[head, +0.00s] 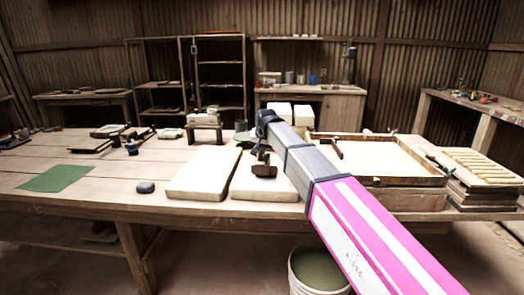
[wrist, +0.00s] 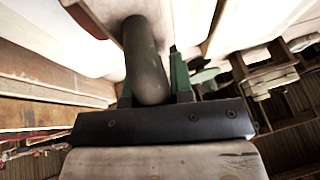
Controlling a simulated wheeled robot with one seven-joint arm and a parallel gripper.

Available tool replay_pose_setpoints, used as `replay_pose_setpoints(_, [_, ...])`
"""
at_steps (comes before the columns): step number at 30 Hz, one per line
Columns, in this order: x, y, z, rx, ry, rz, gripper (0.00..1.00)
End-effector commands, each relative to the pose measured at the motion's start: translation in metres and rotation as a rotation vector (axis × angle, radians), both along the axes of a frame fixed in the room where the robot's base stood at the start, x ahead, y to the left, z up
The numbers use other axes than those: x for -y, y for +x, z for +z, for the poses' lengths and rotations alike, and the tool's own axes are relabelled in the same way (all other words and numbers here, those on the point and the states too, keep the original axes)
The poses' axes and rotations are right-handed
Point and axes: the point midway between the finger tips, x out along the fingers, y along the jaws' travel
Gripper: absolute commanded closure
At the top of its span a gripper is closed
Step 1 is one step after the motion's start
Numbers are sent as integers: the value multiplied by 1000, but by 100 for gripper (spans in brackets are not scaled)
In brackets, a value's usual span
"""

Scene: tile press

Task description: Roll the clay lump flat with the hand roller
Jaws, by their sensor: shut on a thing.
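My gripper (head: 262,152) is over the right one of two pale slabs, low above it or at its surface. It is shut on the hand roller, whose brown part (head: 264,171) shows just below it in the head view.
The left pale slab (head: 203,174) and right pale slab (head: 268,189) lie side by side near the table's front edge. A green mat (head: 56,178) is at the left. A shallow wooden tray (head: 380,181) stands right. A bucket (head: 294,278) is on the floor below.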

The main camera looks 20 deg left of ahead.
Motion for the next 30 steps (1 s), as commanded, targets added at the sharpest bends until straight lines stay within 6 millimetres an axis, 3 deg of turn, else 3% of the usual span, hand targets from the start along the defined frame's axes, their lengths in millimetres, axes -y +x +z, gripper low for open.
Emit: replay_pose_setpoints(30, [45,12,-1,1,1,0,100])
